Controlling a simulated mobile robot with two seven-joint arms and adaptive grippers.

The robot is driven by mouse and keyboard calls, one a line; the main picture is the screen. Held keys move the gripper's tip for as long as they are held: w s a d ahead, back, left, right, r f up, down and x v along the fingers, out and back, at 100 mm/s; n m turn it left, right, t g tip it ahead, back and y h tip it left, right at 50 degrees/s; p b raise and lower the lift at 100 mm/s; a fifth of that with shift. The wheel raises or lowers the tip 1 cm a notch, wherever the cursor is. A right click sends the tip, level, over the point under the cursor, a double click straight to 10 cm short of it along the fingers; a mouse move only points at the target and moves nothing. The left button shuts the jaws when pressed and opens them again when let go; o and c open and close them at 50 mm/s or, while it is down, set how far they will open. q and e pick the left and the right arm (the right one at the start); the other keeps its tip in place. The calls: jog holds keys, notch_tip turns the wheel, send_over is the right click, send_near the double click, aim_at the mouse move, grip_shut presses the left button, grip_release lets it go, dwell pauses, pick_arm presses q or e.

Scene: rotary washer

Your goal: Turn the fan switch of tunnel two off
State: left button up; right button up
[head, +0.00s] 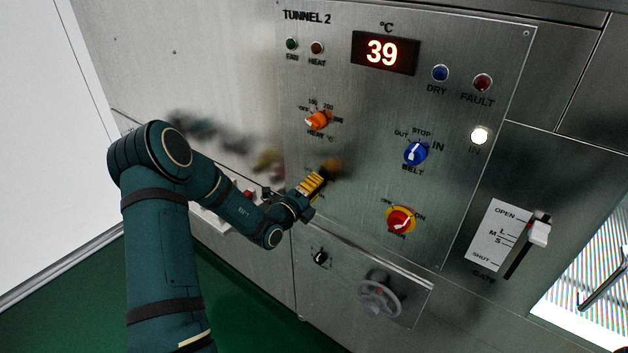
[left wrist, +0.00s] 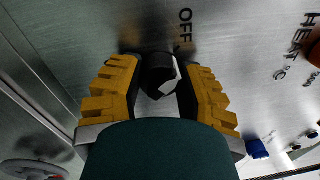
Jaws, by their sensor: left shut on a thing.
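The tunnel 2 panel (head: 360,185) is brushed steel with labelled knobs. My left gripper (head: 314,185) reaches its left side, below the orange heat knob (head: 318,120), and hides the switch there in the head view. In the left wrist view, a black knob (left wrist: 159,72) with a white mark sits between the yellow fingers of my left gripper (left wrist: 160,85), which are shut on it. An OFF label (left wrist: 185,26) shows just beyond the knob. No other label of this switch is visible, and I cannot tell its setting. My right gripper is out of view.
The blue belt knob (head: 415,153) and a red-and-yellow switch (head: 400,220) are to the right. A handwheel (head: 380,296) sticks out below. A gate lever (head: 538,233) is at far right. Green (head: 291,43) and red-brown (head: 317,48) lamps are at upper left.

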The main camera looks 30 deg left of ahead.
pick_arm(q)
jog(key=shift+r+n+p, duration=0.1)
jog(key=shift+n+p, duration=0.3)
jog(key=shift+n, duration=0.2)
jog(key=o, duration=1.2)
jog(key=shift+w, duration=0.1)
jog(key=shift+o, duration=0.2)
jog(key=s+a+f, duration=0.1)
jog(key=s, duration=1.1)
jog(key=shift+d+f, duration=0.1)
jog(key=shift+d, duration=0.05)
